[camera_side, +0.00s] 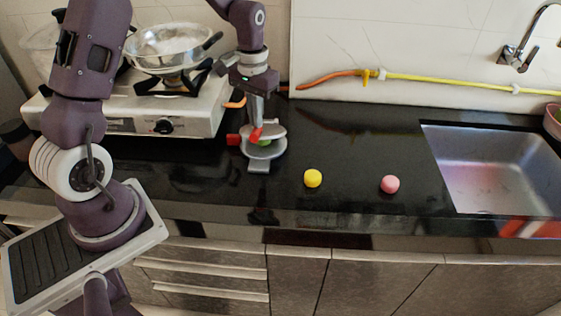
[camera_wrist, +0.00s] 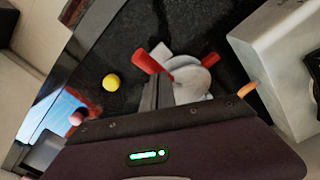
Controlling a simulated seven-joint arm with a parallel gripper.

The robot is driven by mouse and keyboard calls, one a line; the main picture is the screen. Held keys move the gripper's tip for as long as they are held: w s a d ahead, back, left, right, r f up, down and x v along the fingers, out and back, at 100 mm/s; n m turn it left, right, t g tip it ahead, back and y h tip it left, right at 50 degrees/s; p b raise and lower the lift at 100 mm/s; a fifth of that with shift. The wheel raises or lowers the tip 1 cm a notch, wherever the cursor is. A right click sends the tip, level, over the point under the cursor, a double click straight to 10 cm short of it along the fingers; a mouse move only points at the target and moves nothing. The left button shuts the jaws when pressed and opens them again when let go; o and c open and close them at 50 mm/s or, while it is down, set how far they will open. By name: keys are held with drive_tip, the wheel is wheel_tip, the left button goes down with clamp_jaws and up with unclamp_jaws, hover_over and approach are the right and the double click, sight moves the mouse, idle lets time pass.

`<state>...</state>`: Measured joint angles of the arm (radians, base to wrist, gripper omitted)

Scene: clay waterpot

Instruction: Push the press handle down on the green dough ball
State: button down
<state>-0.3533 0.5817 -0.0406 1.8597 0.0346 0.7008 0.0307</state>
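The metal press (camera_side: 262,151) stands on the black counter, a round plate on a flat foot with red-ended handles (camera_side: 256,134). A bit of the green dough ball (camera_side: 264,142) shows between its plates; the rest is hidden. My gripper (camera_side: 256,124) points down over the press, with its fingertips close to a red handle. In the wrist view, the pale press (camera_wrist: 190,80) lies just beyond the fingers (camera_wrist: 159,78). They look closed together beside the red handle (camera_wrist: 146,61). Whether they touch it I cannot tell. The green ball is not visible there.
A yellow ball (camera_side: 313,178) and a pink ball (camera_side: 390,184) lie on the counter to the right. A stove (camera_side: 130,112) with a metal pan (camera_side: 172,45) stands at the left. A sink (camera_side: 490,165) is at the right. The counter between press and sink is mostly free.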

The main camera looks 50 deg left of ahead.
sight(257, 131)
drive_tip(key=shift+f, duration=2.35)
idle(1.1)
drive_tip(key=shift+r, duration=3.5)
drive_tip(key=s+d+r+m+t, duration=0.1)
drive_tip(key=s+d+r+t, duration=0.1)
drive_tip(key=s+d+r, duration=0.4)
drive_tip(key=s+d+r+m+t, duration=0.15)
drive_tip(key=s+r, duration=0.25)
drive_tip(key=r, duration=0.4)
drive_tip(key=s+d+t, duration=0.1)
drive_tip(key=s+d, duration=0.1)
drive_tip(key=s, duration=0.4)
drive_tip(key=s+d+r+t, duration=0.1)
drive_tip(key=s+d, duration=0.2)
drive_tip(key=s, duration=0.4)
drive_tip(key=shift+r, duration=0.25)
